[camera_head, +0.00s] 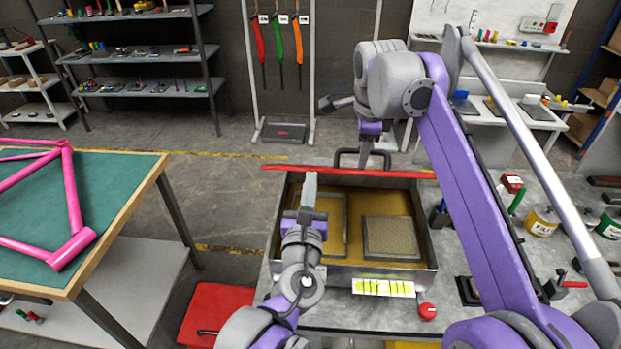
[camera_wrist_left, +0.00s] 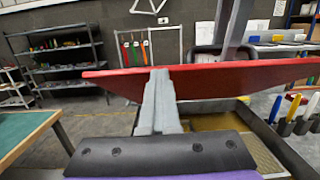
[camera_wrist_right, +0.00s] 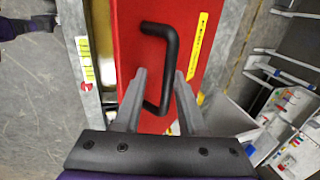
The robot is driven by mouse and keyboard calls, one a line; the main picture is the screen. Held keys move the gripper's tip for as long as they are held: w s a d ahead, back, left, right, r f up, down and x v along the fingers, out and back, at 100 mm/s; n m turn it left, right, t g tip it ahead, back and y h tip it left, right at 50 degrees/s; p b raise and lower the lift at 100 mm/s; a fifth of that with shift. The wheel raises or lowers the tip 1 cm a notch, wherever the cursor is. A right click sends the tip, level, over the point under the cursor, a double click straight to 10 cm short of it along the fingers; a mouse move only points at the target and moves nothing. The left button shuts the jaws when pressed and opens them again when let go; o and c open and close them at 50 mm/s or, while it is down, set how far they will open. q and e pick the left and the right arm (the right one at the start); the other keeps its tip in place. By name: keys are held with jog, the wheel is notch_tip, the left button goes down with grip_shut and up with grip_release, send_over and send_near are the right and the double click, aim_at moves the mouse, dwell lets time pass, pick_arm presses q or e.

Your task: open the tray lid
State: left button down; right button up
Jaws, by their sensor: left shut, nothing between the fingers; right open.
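The tray (camera_head: 432,235) stands uncovered on the bench, with its ochre inside showing. Its red lid (camera_head: 300,169) is raised along the far side and shows almost edge-on; the left wrist view shows its red edge (camera_wrist_left: 230,77). The black handle (camera_head: 346,152) is on the lid's far face, clearer in the right wrist view (camera_wrist_right: 172,40). My right gripper (camera_head: 368,158) is open, its fingers (camera_wrist_right: 158,78) on either side of part of the handle. My left gripper (camera_head: 310,178) is shut and empty, its tips (camera_wrist_left: 158,75) at the lid's near side; contact is unclear.
Two framed panels (camera_head: 390,238) lie in the tray. A red button (camera_head: 428,312) and tins (camera_head: 540,222) are on the bench to the right. A green table with a pink bike frame (camera_head: 72,245) is at left. A red box (camera_head: 215,312) is on the floor.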

jog(key=s+f+g+b, duration=0.1)
jog(key=s+f+b, duration=0.1)
jog(key=s+f, duration=0.5)
jog(key=s+f+b, duration=0.1)
jog(key=s+f, duration=0.1)
jog(key=f, duration=0.8)
notch_tip(320, 180, up, 11)
jog(key=s, duration=0.2)
pick_arm(q)
notch_tip(320, 180, down, 8)
jog(key=b, duration=0.2)
jog(key=shift+w+r+g+p, duration=0.1)
jog(key=shift+w+r+g, duration=0.6)
jog(key=shift+r, duration=0.75)
jog(key=shift+w+r+g+p, duration=0.1)
jog(key=shift+w+r+g, duration=0.6)
jog(key=shift+r, duration=0.7)
jog(key=shift+w+r+g+p, duration=0.1)
jog(key=shift+w+r+g, duration=0.6)
jog(key=shift+r, duration=0.75)
pick_arm(e)
jog(key=s+d+f+n+t, duration=0.1)
jog(key=s+d+f+n, duration=0.5)
jog(key=s+f+n, duration=0.3)
jog(key=s+d+f+n+t, duration=0.2)
jog(key=s+d+f+n, duration=0.4)
jog(key=f, duration=0.9)
jog(key=shift+s+f+n, duration=0.25)
jog(key=shift+s+n, duration=1.25)
jog(key=shift+s, duration=0.45)
